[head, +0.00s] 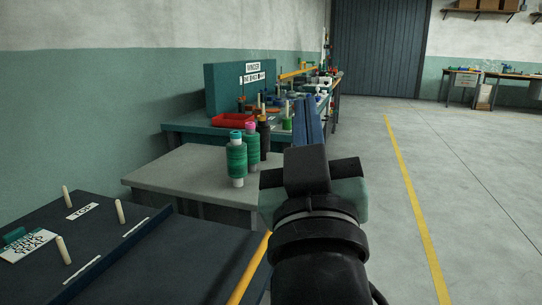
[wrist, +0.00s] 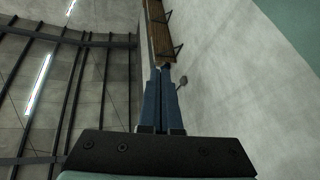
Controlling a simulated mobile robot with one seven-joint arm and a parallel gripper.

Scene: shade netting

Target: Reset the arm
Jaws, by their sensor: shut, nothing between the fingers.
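My arm rises in the lower middle of the head view. My gripper (head: 309,122) ends it, with blue fingers pointing up and away over the floor's left side. In the wrist view my gripper (wrist: 160,100) shows its two blue fingers close together, with nothing between them. The wrist camera looks up at the ceiling beams and the upper wall, so no work surface shows there.
A grey table (head: 180,172) holds green spools (head: 237,160) and a dark spool (head: 263,138), left of my arm. A dark pegged board (head: 150,255) lies at lower left. Behind stands a teal bench with a red tray (head: 232,120). Open floor (head: 440,170) lies right.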

